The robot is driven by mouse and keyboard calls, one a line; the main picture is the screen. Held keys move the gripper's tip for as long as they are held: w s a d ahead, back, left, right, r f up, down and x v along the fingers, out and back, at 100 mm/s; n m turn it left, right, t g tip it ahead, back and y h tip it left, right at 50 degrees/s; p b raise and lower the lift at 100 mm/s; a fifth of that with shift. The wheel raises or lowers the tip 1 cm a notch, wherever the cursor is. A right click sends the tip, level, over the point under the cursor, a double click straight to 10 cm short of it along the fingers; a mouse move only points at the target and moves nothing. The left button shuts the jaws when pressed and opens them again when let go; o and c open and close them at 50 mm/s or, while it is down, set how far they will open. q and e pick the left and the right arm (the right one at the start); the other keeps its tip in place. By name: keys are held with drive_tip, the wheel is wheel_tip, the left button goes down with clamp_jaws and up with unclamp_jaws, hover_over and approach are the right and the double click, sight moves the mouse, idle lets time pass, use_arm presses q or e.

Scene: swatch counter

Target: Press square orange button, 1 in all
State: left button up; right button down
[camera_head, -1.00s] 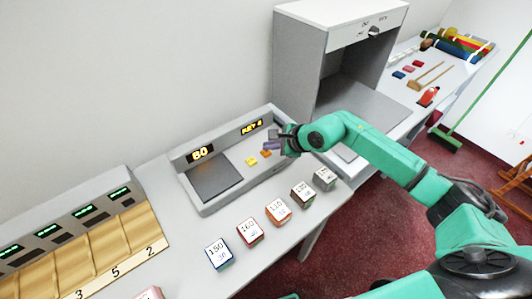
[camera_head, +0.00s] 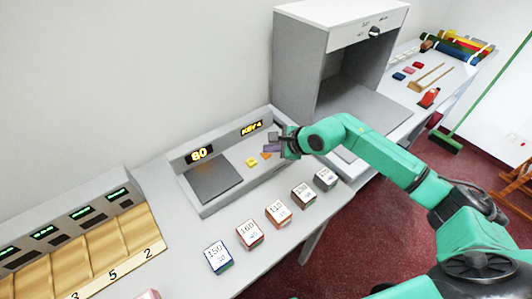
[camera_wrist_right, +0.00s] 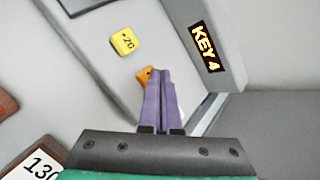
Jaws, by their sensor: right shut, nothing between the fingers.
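The orange button (camera_head: 265,155) is on the grey console (camera_head: 203,212), right of a yellow button (camera_head: 251,161). In the right wrist view the orange button (camera_wrist_right: 143,76) is partly hidden behind my fingertips, and the yellow button (camera_wrist_right: 124,42), marked +20, lies up and left of it. My right gripper (camera_head: 271,146) is shut and empty, with its purple fingers over the orange button; they also show in the right wrist view (camera_wrist_right: 158,72). I cannot tell whether the tips touch the button. My left gripper is not in view.
The console has displays reading 60 (camera_head: 199,154) and KEY 4 (camera_head: 251,128), and a dark plate (camera_head: 215,182). Several numbered blocks, such as the 150 block (camera_head: 218,255), stand in front. A grey open booth (camera_head: 300,75) rises behind my right arm.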

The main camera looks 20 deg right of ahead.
sight(270, 155)
drive_tip(key=shift+f, duration=0.25)
drive_tip(key=shift+r, duration=0.1)
idle(0.4)
drive_tip(key=shift+r, duration=0.85)
drive_tip(key=shift+r+p, duration=0.15)
drive_tip(key=shift+p, duration=0.15)
drive_tip(key=shift+r+p, duration=1.25)
drive_tip(key=shift+r, duration=1.15)
